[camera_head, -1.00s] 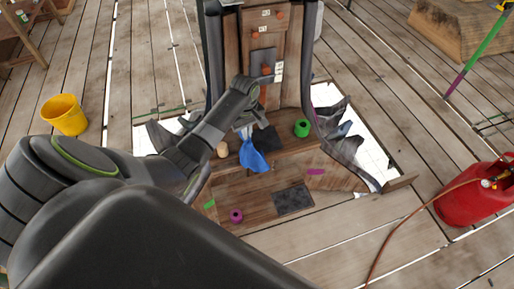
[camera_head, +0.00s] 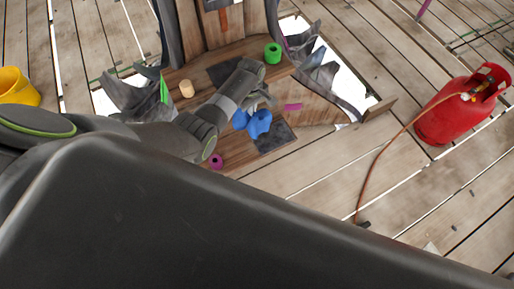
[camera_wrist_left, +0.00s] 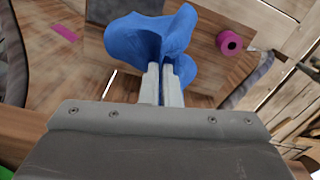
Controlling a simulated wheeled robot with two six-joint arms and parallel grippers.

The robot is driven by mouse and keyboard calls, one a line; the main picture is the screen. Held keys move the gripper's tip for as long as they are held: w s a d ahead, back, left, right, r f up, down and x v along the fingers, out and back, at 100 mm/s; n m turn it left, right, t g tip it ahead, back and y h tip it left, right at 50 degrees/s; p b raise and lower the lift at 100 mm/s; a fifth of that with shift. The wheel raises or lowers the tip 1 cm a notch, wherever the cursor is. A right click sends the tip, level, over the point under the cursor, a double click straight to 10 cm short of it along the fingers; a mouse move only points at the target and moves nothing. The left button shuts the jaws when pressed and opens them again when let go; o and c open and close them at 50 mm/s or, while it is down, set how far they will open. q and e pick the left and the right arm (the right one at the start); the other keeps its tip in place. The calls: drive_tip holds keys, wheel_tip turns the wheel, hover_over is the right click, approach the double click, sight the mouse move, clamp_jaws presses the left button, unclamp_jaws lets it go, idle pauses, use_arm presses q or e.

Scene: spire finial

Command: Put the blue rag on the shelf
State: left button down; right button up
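The blue rag (camera_head: 253,123) is bunched in my left gripper (camera_head: 248,106), in front of the upper wooden ledge and near the lower dark pad in the picture. In the left wrist view, the two pale fingers (camera_wrist_left: 165,82) are close together with the blue rag (camera_wrist_left: 140,36) pinched at their tips and spreading to both sides. The wooden ledge (camera_head: 207,64), apparently the shelf, carries a dark square, a green ring (camera_head: 272,53) and a tan cylinder (camera_head: 186,88). My left forearm hides part of it. My right gripper does not show.
A lower wooden board bears a dark pad (camera_head: 276,138) and a magenta ring (camera_head: 216,161). A yellow bucket (camera_head: 16,88) is at the left. Openings in the deck show white beside the curled grey sheets.

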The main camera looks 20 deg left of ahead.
use_arm(q)
drive_tip(key=shift+w+d+f+b, duration=0.1)
drive_tip(key=shift+d+f+b, duration=0.3)
drive_tip(key=shift+f, duration=0.35)
drive_tip(key=shift+d+f+b, duration=0.25)
drive_tip(key=shift+f+b, duration=0.25)
drive_tip(key=shift+f, duration=0.2)
drive_tip(key=shift+w+d+f+b, duration=0.1)
drive_tip(key=shift+d+f+b, duration=0.3)
drive_tip(key=shift+f, duration=0.35)
drive_tip(key=shift+s+a, duration=0.1)
drive_tip(key=shift+a, duration=0.05)
